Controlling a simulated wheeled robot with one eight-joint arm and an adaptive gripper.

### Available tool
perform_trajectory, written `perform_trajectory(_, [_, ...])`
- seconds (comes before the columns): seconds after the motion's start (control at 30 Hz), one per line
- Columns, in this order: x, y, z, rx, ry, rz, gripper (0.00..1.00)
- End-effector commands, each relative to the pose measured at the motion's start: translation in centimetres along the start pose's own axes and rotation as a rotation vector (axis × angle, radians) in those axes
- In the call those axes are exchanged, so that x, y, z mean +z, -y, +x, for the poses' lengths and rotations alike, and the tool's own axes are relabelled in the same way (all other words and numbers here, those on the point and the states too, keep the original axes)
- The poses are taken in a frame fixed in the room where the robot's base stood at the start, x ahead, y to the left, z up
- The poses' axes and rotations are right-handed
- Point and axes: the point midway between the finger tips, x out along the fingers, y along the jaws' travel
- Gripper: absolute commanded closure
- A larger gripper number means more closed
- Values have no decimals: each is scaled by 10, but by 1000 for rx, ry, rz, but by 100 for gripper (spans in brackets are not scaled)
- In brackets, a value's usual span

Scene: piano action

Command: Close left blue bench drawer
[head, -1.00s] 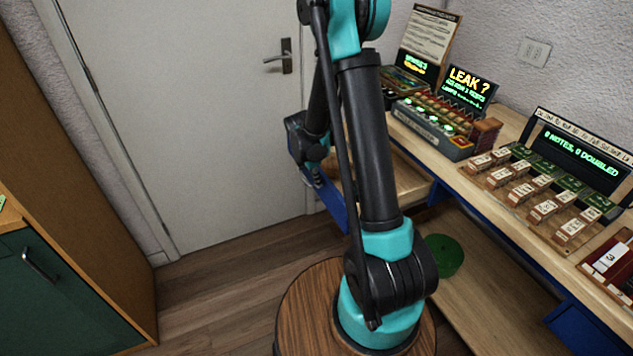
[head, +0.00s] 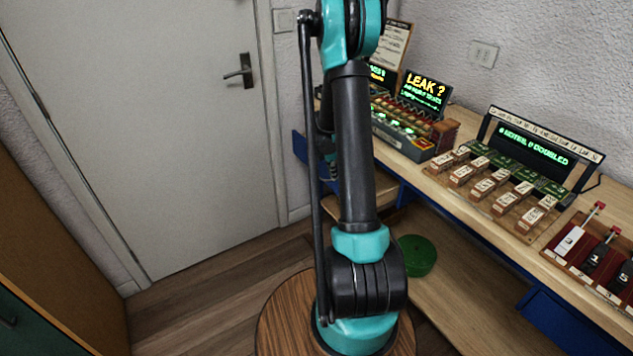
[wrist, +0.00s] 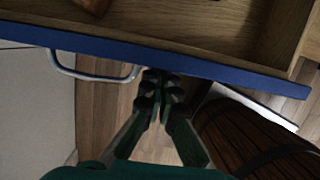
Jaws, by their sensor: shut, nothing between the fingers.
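The left blue bench drawer stands open, its blue front (head: 299,147) showing left of my arm in the head view. The metal handle (wrist: 88,76) sticks out from the front at the left. My gripper (wrist: 160,76) is shut and empty, its fingertips at the outer side of the front, just right of the handle. I cannot tell whether they touch. In the head view my arm hides the gripper and much of the drawer.
The bench top holds a lit LEAK panel (head: 425,92), a block panel (head: 495,190) and levers (head: 590,240). A second blue drawer front (head: 565,320) is at the lower right. A green round thing (head: 416,255) sits below the bench. The door (head: 150,120) is at left.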

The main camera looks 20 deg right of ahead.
Motion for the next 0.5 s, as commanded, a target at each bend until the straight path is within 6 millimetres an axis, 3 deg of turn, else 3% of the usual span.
perform_trajectory(0.2, [40, 0, 10, -1, -1, 3, 100])
perform_trajectory(0.5, [63, 0, 16, 0, -1, 1, 100])
